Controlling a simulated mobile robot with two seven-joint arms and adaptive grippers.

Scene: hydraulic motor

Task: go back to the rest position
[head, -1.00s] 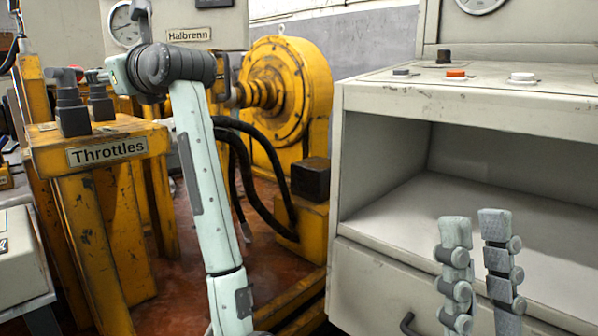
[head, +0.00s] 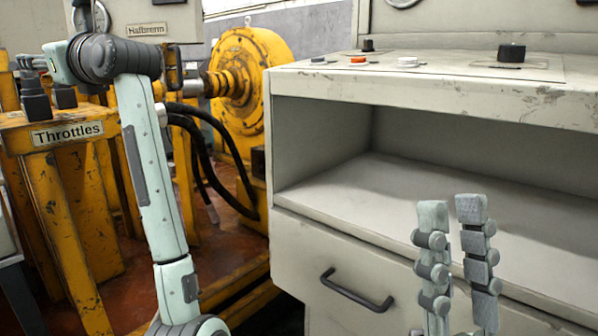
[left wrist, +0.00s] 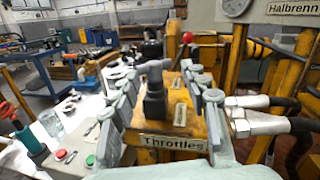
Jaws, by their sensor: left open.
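My right gripper (head: 452,212) stands upright at the lower right of the head view, in front of the grey cabinet. Its two fingers are apart with nothing between them. My left arm rises through the left of the head view, and its gripper is mostly hidden there. In the left wrist view my left gripper (left wrist: 165,88) is open. A dark throttle lever (left wrist: 155,100) shows between its fingers in the picture; I cannot tell whether they touch it. The yellow throttle stand (head: 75,175) carries a "Throttles" label (head: 67,133).
The grey cabinet (head: 330,235) has an open shelf, a drawer handle (head: 357,290) and buttons on top. A yellow motor (head: 245,85) and black hoses (head: 215,170) stand behind my left arm. A white table (left wrist: 62,135) with small items is at the left in the wrist view.

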